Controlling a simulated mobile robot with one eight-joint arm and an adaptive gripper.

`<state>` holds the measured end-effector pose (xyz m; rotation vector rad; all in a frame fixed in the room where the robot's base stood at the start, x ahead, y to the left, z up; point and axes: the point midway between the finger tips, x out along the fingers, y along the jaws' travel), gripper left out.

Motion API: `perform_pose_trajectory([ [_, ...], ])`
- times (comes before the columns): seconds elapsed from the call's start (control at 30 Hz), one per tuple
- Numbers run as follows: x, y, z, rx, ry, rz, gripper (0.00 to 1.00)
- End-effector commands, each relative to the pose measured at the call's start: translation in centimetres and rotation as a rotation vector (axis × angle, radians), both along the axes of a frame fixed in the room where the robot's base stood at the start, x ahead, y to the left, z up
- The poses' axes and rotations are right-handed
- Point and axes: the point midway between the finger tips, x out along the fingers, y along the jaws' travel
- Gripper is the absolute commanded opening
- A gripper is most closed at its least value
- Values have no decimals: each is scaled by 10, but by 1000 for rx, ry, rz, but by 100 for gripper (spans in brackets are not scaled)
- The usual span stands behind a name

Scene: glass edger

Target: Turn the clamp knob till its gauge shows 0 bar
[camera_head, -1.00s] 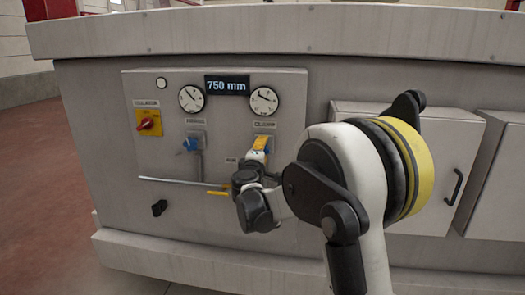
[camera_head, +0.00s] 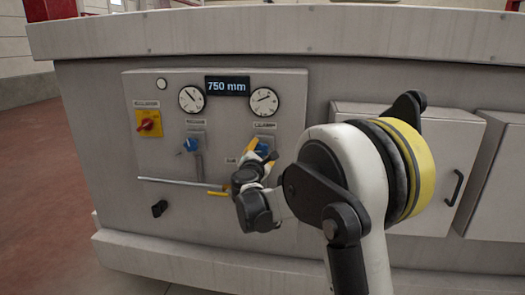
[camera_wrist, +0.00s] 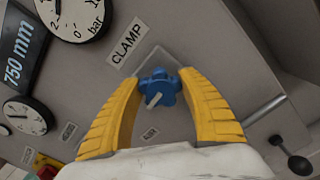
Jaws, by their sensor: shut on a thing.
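The blue clamp knob (camera_wrist: 160,88) sits on the panel below a label reading CLAMP in the wrist view, with a pale mark on its face. My gripper (camera_wrist: 160,84) is shut on it, one yellow finger on each side. In the head view the knob (camera_head: 263,147) shows beside a finger of my gripper (camera_head: 256,148). The clamp gauge (camera_head: 264,102) is the right dial above the knob; its needle slants, but the figures are too small to read. In the wrist view this gauge (camera_wrist: 82,18) is cut off by the top edge.
A second gauge (camera_head: 192,99) sits to the left, above another blue knob (camera_head: 190,145). A display (camera_head: 227,86) reads 750 mm. A red switch on a yellow plate (camera_head: 148,123) is at the left. A thin rod (camera_head: 180,182) crosses below the knobs. A cabinet (camera_head: 440,150) stands right.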

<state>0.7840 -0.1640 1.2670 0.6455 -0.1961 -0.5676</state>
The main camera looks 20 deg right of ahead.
Motion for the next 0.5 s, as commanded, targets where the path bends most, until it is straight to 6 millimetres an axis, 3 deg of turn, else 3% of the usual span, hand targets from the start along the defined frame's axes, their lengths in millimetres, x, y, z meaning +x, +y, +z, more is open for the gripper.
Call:
perform_pose_trajectory([
  [0.5, 1, 1, 1, -289, 194, 0, 17],
])
